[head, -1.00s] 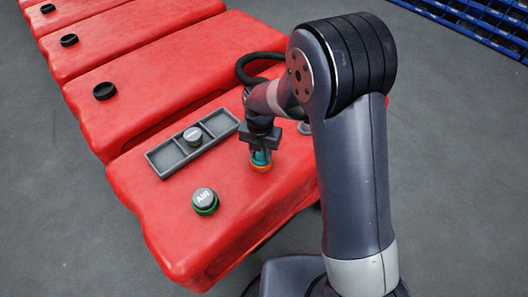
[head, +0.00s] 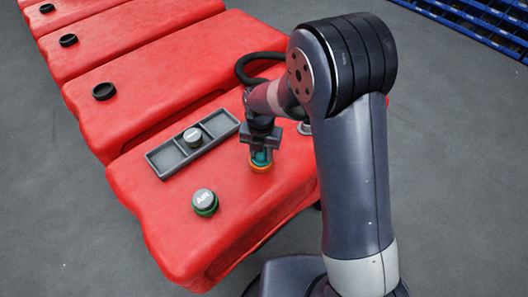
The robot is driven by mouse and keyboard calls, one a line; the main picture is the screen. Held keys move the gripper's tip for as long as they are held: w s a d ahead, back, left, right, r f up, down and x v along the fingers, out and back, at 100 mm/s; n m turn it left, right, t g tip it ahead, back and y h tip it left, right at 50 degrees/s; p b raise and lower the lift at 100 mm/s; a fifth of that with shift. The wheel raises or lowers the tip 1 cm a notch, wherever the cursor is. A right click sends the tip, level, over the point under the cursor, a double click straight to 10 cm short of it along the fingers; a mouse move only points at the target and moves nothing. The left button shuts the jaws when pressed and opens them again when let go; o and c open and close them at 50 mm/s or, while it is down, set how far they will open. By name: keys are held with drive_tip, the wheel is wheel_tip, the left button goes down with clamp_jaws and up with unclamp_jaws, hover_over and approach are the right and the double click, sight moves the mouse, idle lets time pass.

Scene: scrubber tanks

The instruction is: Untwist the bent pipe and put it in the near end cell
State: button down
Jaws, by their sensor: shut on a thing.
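My gripper (head: 261,151) points down over the red tank (head: 235,225) and is shut on a small teal piece (head: 262,158), which I take to be the bent pipe. The piece stands at an orange ring (head: 261,168) on the tank top; the fingers hide much of it, so its bend does not show clearly. A grey tray (head: 153,161) with three cells in a row lies on the tank to the left of my gripper. Its middle cell holds a round grey cap (head: 193,136). Both end cells look empty.
A cap marked AIR (head: 204,200) with a green ring stands on the tank in front of the tray. A black hose (head: 243,68) curves behind my arm. More red tanks with black caps (head: 104,91) stand behind. Blue bins (head: 480,22) are at the upper right.

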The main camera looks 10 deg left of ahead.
drive_tip(key=shift+w+r+p, duration=0.1)
drive_tip(key=shift+r+p, duration=0.3)
drive_tip(key=shift+r, duration=0.45)
drive_tip(key=shift+r, duration=0.1)
drive_tip(key=shift+r+p, duration=1.75)
drive_tip(key=shift+r, duration=0.65)
